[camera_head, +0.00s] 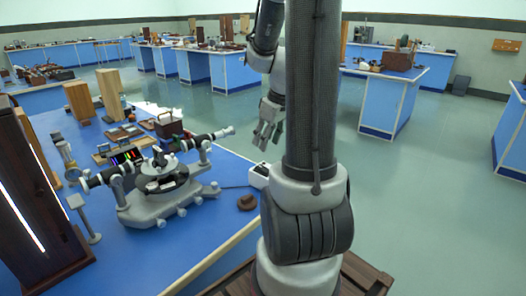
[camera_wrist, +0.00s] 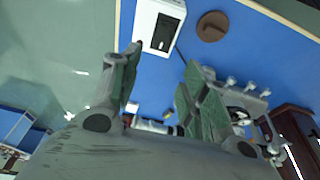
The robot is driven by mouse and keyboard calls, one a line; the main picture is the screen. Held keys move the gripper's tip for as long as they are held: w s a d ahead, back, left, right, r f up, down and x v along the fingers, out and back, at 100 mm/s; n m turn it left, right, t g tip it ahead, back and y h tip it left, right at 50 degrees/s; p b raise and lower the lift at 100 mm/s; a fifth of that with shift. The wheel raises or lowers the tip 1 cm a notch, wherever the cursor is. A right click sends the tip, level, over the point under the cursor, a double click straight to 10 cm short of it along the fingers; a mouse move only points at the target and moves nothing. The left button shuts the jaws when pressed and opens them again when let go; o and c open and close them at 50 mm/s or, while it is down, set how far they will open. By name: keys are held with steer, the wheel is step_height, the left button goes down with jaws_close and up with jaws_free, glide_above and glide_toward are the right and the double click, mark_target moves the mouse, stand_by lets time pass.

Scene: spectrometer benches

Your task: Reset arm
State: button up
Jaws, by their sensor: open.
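My gripper (camera_head: 263,138) hangs in the air at the right edge of the blue bench (camera_head: 215,262) in the head view, fingers down. In the wrist view my gripper (camera_wrist: 158,95) has its fingers spread apart with nothing between them. Part of my arm stands in front of the scene in the head view. A white box with a dark display (camera_head: 259,175) sits on the bench edge below the gripper; it also shows in the wrist view (camera_wrist: 146,20), beyond the fingertips.
A spectrometer (camera_head: 160,190) stands on the bench, with a brown round piece (camera_head: 247,202) to its right. A dark wooden case with a lit slit (camera_head: 35,215) is at the left. Other blue benches stand farther back. Open floor (camera_head: 425,220) lies to the right.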

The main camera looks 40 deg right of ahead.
steer(key=shift+v, duration=0.9)
steer(key=s+a+r, duration=0.5)
steer(key=s+a, duration=0.1)
steer(key=a, duration=0.1)
steer(key=s+a+r+m+t, duration=0.1)
steer(key=s+a+r, duration=0.4)
steer(key=a, duration=0.3)
steer(key=shift+s+m, duration=0.3)
steer(key=shift+s, duration=0.55)
